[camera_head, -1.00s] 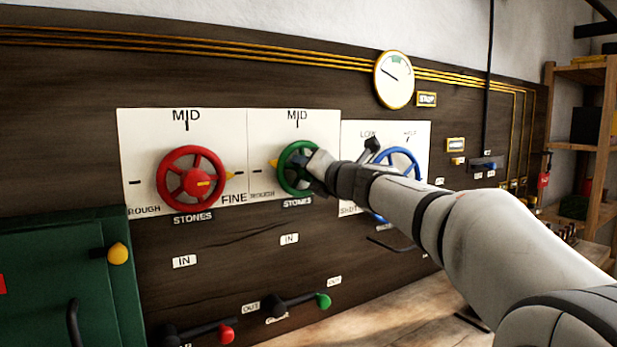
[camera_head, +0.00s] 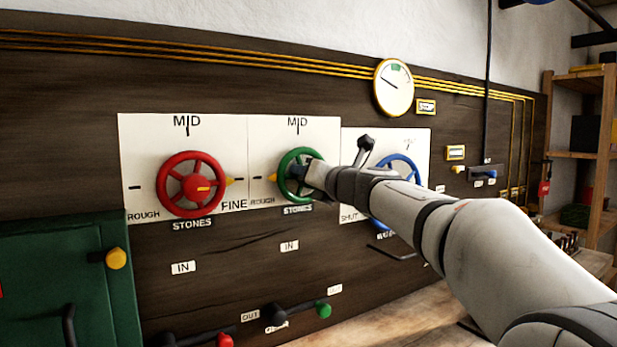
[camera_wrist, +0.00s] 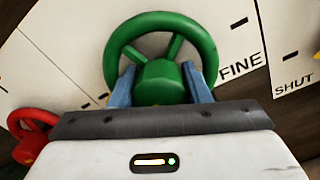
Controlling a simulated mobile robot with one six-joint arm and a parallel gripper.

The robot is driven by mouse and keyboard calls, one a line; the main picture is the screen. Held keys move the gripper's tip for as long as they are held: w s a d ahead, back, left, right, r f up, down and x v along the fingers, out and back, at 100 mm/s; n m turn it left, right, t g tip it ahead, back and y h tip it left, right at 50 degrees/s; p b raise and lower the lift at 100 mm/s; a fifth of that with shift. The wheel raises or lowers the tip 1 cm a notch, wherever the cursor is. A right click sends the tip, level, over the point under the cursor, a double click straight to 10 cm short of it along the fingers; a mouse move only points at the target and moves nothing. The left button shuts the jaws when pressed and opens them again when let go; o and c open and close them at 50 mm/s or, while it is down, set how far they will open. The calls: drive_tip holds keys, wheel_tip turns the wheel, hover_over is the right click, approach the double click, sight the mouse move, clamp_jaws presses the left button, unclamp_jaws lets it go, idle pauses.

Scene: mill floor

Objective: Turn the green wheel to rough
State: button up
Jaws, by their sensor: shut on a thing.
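The green wheel (camera_head: 292,158) is mounted on a white plate marked ROUGH at left and MID at top; the wrist view shows FINE on its other side. Its yellow pointer (camera_head: 272,177) points left, level with the ROUGH tick. In the wrist view, the green wheel (camera_wrist: 122,38) fills the upper middle. My gripper (camera_wrist: 160,85) has its blue fingers either side of the wheel's hub and is shut on it. In the head view, my gripper (camera_head: 305,177) covers the wheel's right side.
The red wheel (camera_head: 165,172) stands to the left, its pointer towards FINE. The blue wheel (camera_head: 412,165) and a dark lever (camera_head: 365,143) are close on the right, partly behind my arm. Levers with red (camera_head: 225,340) and green (camera_head: 323,310) knobs sit below.

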drive_tip(key=o, duration=1)
drive_tip(key=shift+s+d, duration=0.1)
drive_tip(key=v, duration=0.7)
drive_tip(key=shift+s, duration=0.3)
drive_tip(key=shift+d, duration=0.2)
